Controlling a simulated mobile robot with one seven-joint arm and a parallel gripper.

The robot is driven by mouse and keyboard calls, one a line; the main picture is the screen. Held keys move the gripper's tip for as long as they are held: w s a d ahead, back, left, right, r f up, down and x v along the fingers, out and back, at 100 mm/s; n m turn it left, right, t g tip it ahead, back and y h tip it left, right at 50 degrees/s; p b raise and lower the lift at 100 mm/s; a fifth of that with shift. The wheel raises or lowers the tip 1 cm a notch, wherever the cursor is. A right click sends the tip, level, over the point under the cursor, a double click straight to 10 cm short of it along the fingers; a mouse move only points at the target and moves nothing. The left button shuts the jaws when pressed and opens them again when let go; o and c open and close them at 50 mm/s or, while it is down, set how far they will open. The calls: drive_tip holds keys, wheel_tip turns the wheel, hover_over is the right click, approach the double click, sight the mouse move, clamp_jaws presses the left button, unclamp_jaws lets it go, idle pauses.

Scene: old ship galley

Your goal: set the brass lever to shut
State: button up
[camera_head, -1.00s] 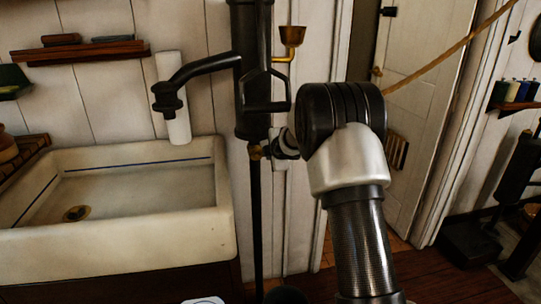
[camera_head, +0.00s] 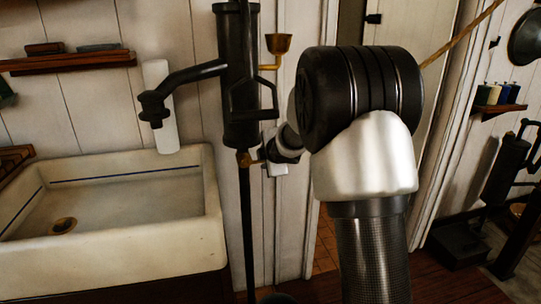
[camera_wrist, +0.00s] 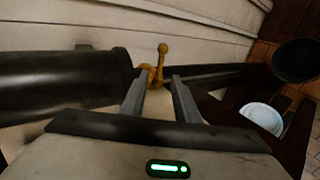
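The brass lever (camera_head: 246,159) sits on the thin dark pipe just below the black pump (camera_head: 240,80). In the wrist view the lever (camera_wrist: 161,57) shows as a small brass arm with a round knob, pointing crosswise to the pipe (camera_wrist: 215,74). My gripper (camera_wrist: 158,82) is open, its two grey fingers apart with the brass fitting in line between their tips. I cannot tell whether either finger touches it. In the head view my gripper is mostly hidden behind my arm, right beside the lever.
A white sink (camera_head: 120,250) stands left of the pump, under the spout. A wall shelf (camera_head: 70,62) is at upper left. A white plate (camera_wrist: 262,117) and a dark round vessel (camera_wrist: 296,60) show low down.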

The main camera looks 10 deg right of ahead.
drive_tip(key=p+v, duration=0.1)
drive_tip(key=v, duration=0.7)
drive_tip(key=shift+s, duration=0.2)
drive_tip(key=shift+r, duration=0.1)
drive_tip(key=s+d+r+m+g+h, duration=0.1)
drive_tip(key=s+d+r+m+h, duration=0.1)
drive_tip(key=s+r+m, duration=0.4)
drive_tip(key=s+d+r+m+h, duration=0.1)
drive_tip(key=s+m, duration=0.2)
drive_tip(key=s, duration=0.5)
drive_tip(key=s+a+f+m+g+y, duration=0.1)
drive_tip(key=s+a+m+g, duration=0.15)
drive_tip(key=s, duration=0.55)
drive_tip(key=s+a+f+m+g+y, duration=0.1)
drive_tip(key=s+a+f+m, duration=0.2)
drive_tip(key=s, duration=0.5)
drive_tip(key=s+a+m+g+y, duration=0.1)
drive_tip(key=s+a+m, duration=0.25)
drive_tip(key=s, duration=0.45)
wheel_tip(320, 180, up, 18)
drive_tip(key=d+p, duration=0.1)
drive_tip(key=p, duration=1.7)
drive_tip(key=shift+w+p, duration=0.15)
drive_tip(key=shift+p, duration=0.25)
drive_tip(key=shift+d, duration=0.15)
